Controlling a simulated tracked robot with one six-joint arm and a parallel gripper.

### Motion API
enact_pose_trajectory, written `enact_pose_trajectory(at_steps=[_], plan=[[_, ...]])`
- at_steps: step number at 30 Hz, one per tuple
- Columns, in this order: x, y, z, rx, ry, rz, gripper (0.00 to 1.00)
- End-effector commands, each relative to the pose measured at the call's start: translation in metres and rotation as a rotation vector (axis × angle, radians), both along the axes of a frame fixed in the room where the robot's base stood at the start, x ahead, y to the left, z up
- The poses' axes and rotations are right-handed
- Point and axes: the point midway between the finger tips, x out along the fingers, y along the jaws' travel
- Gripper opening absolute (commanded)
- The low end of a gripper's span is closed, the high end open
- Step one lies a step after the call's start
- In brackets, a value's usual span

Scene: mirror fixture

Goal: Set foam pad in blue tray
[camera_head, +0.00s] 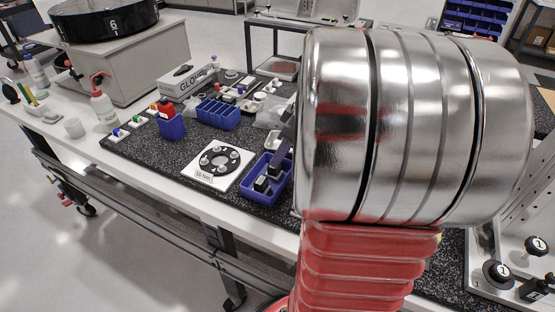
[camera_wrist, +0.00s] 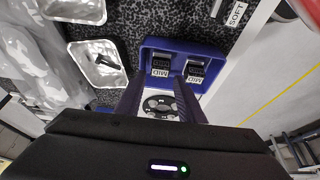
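The blue tray (camera_head: 247,187) lies on the speckled black mat, and it also shows in the wrist view (camera_wrist: 150,44). Inside it are two dark blocks with white MID labels, a left one (camera_wrist: 162,60) and a right one (camera_wrist: 194,67). I cannot tell whether either is the foam pad. My gripper (camera_wrist: 158,90) is open, its two dark purple fingers apart, with nothing visible held between them. The fingertips are close to the tray's near edge in the wrist view; the gap in height cannot be told. In the head view my arm hides most of the gripper.
A white plate with a black ring (camera_head: 218,162) lies left of the tray. A blue divided bin (camera_head: 218,114) and a glove box (camera_head: 187,80) stand farther back. A metal dish (camera_wrist: 98,64) holds a small dark piece. A SOFT label (camera_wrist: 236,14) is near the mat's edge.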

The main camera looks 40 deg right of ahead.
Motion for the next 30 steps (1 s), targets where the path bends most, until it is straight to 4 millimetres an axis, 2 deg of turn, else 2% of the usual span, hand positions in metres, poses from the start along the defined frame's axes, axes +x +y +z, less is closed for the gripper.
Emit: enact_pose_trajectory(at_steps=[6, 12, 17, 30], plan=[[-0.014, -0.006, 0.037, -0.003, -0.002, -0.002, 0.35], [-0.024, -0.009, 0.061, -0.002, -0.001, -0.001, 0.35], [-0.027, -0.009, 0.068, 0.0, 0.001, 0.0, 0.35], [-0.027, -0.009, 0.068, 0.001, 0.0, 0.0, 0.35]])
